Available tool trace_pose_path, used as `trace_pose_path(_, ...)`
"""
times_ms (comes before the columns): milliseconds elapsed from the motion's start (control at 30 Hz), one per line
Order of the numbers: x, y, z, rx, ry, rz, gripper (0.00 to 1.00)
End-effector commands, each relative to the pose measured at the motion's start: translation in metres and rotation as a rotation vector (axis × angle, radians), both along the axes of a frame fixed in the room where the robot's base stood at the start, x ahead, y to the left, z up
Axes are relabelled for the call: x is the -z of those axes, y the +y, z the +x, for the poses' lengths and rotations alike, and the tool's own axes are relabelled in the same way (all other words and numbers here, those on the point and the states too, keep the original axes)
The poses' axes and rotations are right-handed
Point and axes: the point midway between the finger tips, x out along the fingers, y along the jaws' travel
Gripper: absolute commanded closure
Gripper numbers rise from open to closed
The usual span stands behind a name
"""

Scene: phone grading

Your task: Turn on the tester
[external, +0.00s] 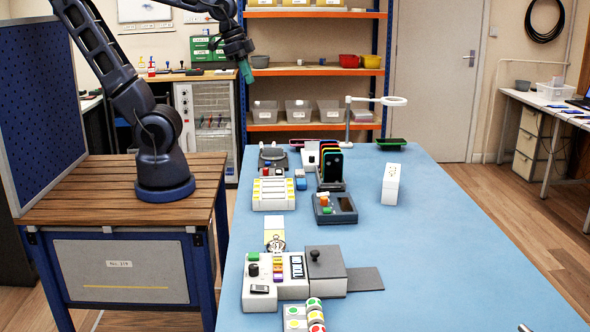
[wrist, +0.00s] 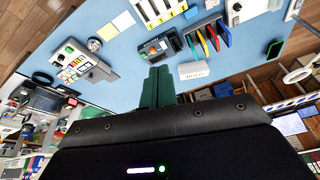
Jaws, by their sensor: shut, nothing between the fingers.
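A white unit (external: 290,288) with a black knob, a small dark switch, a row of coloured keys and a display stands near the front of the blue table; it looks like the tester. A grey box (external: 325,272) with a black ball-topped lever adjoins its right side. The white unit also shows at the left of the wrist view (wrist: 69,70). My gripper (external: 246,73) is raised high above the far left side of the table, well away from the unit. Its green fingers (wrist: 157,86) are together and empty in the wrist view.
A dark device (external: 347,204) with a screen and coloured buttons sits mid-table, before a rack of coloured phones (external: 329,170). A white box (external: 391,184) stands to their right. Round coloured buttons (external: 315,316) stand at the front. The table's right side (external: 460,260) is clear.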

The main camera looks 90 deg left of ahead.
Motion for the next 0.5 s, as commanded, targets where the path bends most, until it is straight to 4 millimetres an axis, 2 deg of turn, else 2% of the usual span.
trace_pose_path(500, 0.040, -0.011, 0.082, 0.439, 0.064, 0.039, 1.00)
